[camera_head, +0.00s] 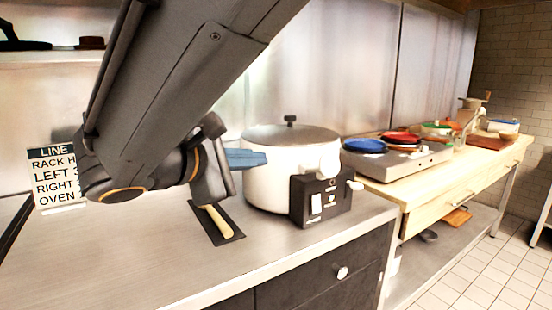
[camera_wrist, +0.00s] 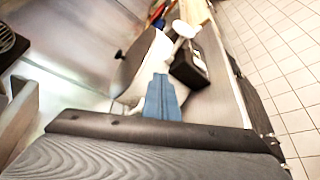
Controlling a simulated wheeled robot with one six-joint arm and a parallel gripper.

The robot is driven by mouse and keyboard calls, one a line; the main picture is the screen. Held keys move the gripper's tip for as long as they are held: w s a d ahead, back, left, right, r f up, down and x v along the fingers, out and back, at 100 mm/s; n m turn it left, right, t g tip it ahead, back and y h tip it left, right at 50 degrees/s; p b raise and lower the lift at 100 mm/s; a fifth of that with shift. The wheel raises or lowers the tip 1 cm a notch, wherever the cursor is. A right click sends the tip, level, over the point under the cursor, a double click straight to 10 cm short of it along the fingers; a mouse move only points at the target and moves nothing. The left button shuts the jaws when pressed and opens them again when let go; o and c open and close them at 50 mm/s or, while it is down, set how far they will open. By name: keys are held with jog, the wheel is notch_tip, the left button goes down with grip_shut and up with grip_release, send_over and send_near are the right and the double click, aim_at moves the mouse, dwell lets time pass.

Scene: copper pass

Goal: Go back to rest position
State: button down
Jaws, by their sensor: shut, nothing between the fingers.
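My gripper (camera_head: 246,158) shows its blue fingers shut and empty, in the air in front of the left side of a white lidded cooker (camera_head: 268,190). I cannot tell whether they touch it. In the wrist view my gripper (camera_wrist: 162,97) points toward the cooker, whose pale body (camera_wrist: 135,88) is partly behind the fingers. My dark arm reaches down from the top of the head view and covers much of the counter's left side.
A black control box (camera_head: 320,198) with a white knob fronts the cooker. A wooden-handled tool (camera_head: 218,221) lies on a dark mat on the steel counter (camera_head: 130,262). A sign (camera_head: 52,190) stands left. A wooden table (camera_head: 415,190) holds a burner unit (camera_head: 400,160) with coloured pans.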

jog(key=shift+d, duration=0.1)
jog(key=s+d+f+m+g+p, duration=0.1)
jog(key=s+d+f+m+g, duration=0.15)
jog(key=d+f+g, duration=0.55)
jog(key=s+d+f+m+g+p, duration=0.1)
jog(key=d+f+m, duration=0.2)
jog(key=d+f, duration=0.6)
jog(key=s+d+f+m+g+y+p, duration=0.2)
jog(key=s+d+f+m+g+y, duration=0.2)
jog(key=s+d+f+m+y, duration=0.3)
jog(key=s+d+m, duration=0.3)
jog(key=d+m, duration=0.1)
jog(key=m, duration=0.2)
jog(key=shift+d+f, duration=0.15)
jog(key=shift+f, duration=0.05)
